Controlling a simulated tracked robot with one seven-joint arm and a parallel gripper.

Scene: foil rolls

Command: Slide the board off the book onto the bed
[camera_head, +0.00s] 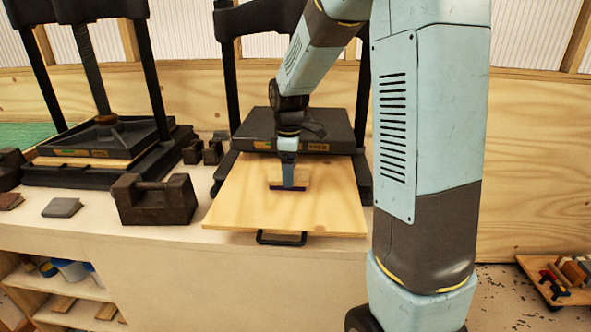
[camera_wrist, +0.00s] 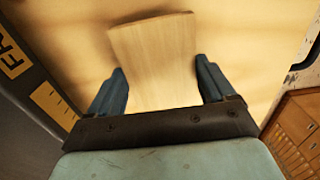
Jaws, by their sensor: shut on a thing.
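A wide pale wooden board (camera_head: 245,207) lies in front of the right-hand press, its front edge near the bench edge. It also fills much of the wrist view (camera_wrist: 245,50). My gripper (camera_head: 288,187) is low over the board's middle. In the wrist view, my gripper (camera_wrist: 160,88) has its two blue fingers either side of a small wooden block (camera_wrist: 155,55) on the board; I take it as gripped. I cannot tell whether the block is fixed to the board. No book shows. Dark parts of the right press's bed (camera_head: 226,163) show beside the board; the rest is covered.
The right press's dark labelled plate (camera_head: 330,130) is just behind my gripper. A dark metal weight (camera_head: 153,199) stands left of the board. A second press (camera_head: 100,155) is farther left. A black handle (camera_head: 281,238) shows below the board's front edge.

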